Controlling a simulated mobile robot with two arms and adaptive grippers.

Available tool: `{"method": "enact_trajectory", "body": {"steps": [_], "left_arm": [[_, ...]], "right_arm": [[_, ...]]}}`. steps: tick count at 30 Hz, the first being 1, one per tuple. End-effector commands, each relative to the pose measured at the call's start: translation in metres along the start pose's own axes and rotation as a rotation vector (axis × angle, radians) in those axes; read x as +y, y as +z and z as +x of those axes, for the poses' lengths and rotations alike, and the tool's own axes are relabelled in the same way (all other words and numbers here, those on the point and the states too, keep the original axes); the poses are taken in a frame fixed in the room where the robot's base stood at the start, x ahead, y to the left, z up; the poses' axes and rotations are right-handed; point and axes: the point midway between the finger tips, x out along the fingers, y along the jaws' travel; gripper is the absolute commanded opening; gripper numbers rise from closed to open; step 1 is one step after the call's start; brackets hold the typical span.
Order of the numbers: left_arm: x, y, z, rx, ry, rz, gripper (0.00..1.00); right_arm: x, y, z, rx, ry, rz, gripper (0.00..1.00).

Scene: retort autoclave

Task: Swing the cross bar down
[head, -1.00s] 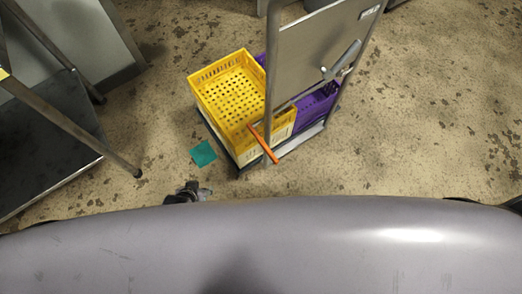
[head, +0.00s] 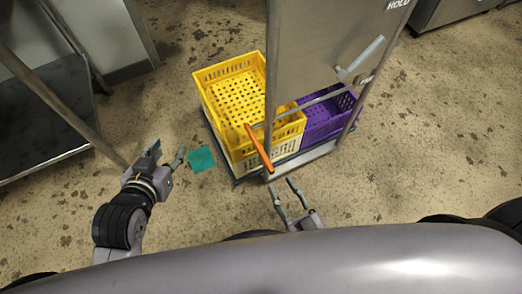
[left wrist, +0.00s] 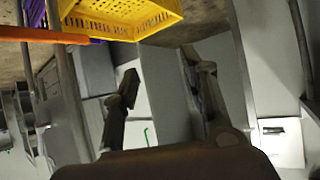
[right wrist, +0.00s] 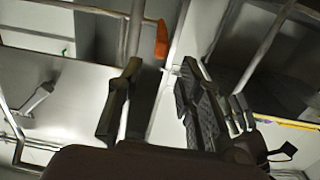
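An orange bar (head: 258,148) is at the left post of the wheeled rack in the head view, slanting down towards me across the front of the yellow crate. It also shows in the left wrist view (left wrist: 40,35), and an orange end shows in the right wrist view (right wrist: 161,40). A thin metal bar (head: 315,101) runs across the rack below its panel; I cannot tell whether the two are joined. My left gripper (head: 167,152) is open and empty, left of the orange bar. My right gripper (head: 284,186) is open and empty, just below the bar's lower end and apart from it.
The rack's panel (head: 320,45) carries a grey lever (head: 362,60). A yellow crate (head: 205,95) and a purple crate (head: 345,105) sit on its base. A teal sheet (head: 201,159) lies on the floor. A dark-shelved metal frame (head: 45,130) stands left. The floor at right is clear.

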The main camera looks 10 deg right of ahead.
Motion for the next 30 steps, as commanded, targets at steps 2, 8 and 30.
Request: {"method": "enact_trajectory", "body": {"steps": [2,8,30], "left_arm": [[0.002,-0.011,0.004,0.066,0.005,0.000,0.40],[0.007,-0.049,0.004,0.260,0.016,0.000,0.40],[0.016,-0.113,-0.017,0.609,0.037,-0.004,0.40]], "right_arm": [[0.000,0.000,0.020,0.006,0.000,0.000,0.33],[0.000,0.001,0.064,0.004,0.001,0.001,0.33],[0.000,0.001,0.130,-0.002,0.000,0.000,0.33]]}}
